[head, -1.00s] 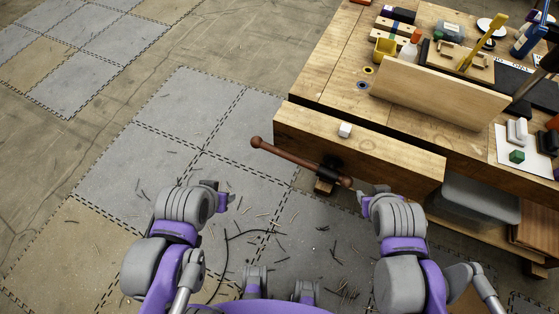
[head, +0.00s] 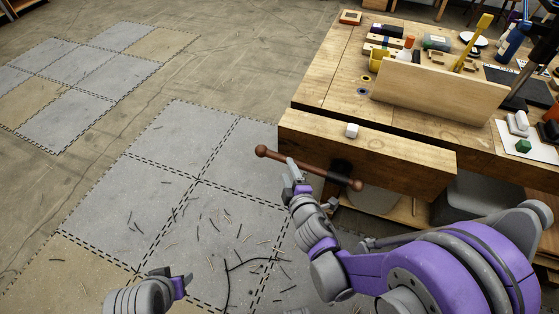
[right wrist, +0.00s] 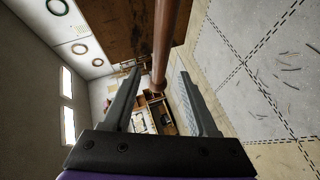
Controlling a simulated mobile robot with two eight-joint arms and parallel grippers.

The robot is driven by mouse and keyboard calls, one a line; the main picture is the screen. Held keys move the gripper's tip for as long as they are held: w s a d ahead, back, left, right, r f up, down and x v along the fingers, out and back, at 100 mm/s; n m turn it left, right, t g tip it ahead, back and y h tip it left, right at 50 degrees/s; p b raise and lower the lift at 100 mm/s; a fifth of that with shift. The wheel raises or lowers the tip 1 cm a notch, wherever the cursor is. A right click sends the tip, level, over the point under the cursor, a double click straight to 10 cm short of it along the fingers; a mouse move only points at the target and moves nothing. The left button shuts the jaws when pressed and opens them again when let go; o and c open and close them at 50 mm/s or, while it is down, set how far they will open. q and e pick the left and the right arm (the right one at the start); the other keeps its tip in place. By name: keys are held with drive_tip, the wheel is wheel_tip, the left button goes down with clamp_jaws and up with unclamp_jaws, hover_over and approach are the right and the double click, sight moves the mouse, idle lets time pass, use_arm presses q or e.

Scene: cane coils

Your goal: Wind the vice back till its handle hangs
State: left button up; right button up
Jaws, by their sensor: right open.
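The vice handle (head: 320,172) is a reddish-brown bar with knobbed ends. It slants down to the right across the front of the vice's wooden jaw (head: 400,160) on the bench. My right gripper (head: 292,168) is at the left part of the handle, near its left knob (head: 261,151). In the right wrist view the gripper (right wrist: 160,73) is open, and the bar (right wrist: 164,45) shows between its two fingers, with its knob low between them. Neither finger is seen pressing on it. My left gripper (head: 182,281) is low at the left, away from the vice; its jaws are unclear.
Cane scraps lie on the grey floor mats (head: 200,150); the left side is open.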

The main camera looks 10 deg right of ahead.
sight(284, 161)
drive_tip(key=x, duration=0.7)
drive_tip(key=shift+w, duration=0.1)
clamp_jaws()
idle(1.2)
